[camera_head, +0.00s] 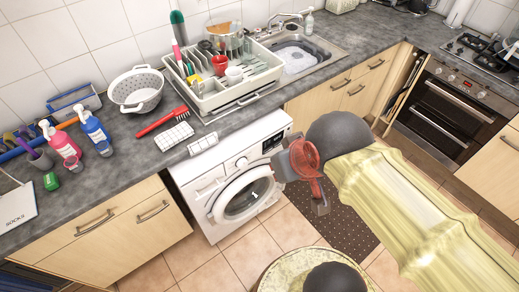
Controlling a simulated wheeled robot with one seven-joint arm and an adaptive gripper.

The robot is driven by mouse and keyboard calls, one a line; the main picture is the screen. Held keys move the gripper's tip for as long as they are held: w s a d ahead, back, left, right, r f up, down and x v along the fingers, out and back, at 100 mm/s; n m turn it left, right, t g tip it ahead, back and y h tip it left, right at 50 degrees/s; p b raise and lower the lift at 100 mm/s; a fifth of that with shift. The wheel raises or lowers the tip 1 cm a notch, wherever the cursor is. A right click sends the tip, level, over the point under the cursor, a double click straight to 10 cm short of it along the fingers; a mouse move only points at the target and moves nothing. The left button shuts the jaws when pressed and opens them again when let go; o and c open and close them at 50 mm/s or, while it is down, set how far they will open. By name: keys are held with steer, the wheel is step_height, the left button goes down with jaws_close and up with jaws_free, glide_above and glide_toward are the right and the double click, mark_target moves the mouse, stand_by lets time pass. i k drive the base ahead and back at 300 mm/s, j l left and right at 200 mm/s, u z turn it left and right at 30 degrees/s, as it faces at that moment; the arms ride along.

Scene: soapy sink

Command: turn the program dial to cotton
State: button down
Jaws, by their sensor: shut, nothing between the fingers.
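The white washing machine (187,179) stands under the counter, its round door (243,195) facing the room. On its upper front panel the small round program dial (242,162) sits left of a dark display (272,143). The dial's markings and pointer are too small to read, so I cannot tell its setting. My gripper (300,174), grey and red, is shut and empty. In the picture it is just right of the machine's front, apart from the dial. The machine's right edge is partly hidden behind it.
The counter above holds a white dish rack (205,101), a colander (137,88), a red brush (160,122) and bottles (96,130). A sink (300,54) is behind. A dark dotted mat (340,228) lies on the tiled floor; an oven (440,108) stands at right.

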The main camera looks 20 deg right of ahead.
mark_target(242, 163)
steer(key=j+z, duration=0.25)
steer(key=j, duration=0.15)
steer(key=k+j+z, duration=0.25)
steer(key=j, duration=0.15)
steer(key=j+z, duration=0.25)
steer(key=k+j, duration=0.05)
steer(key=j, duration=0.05)
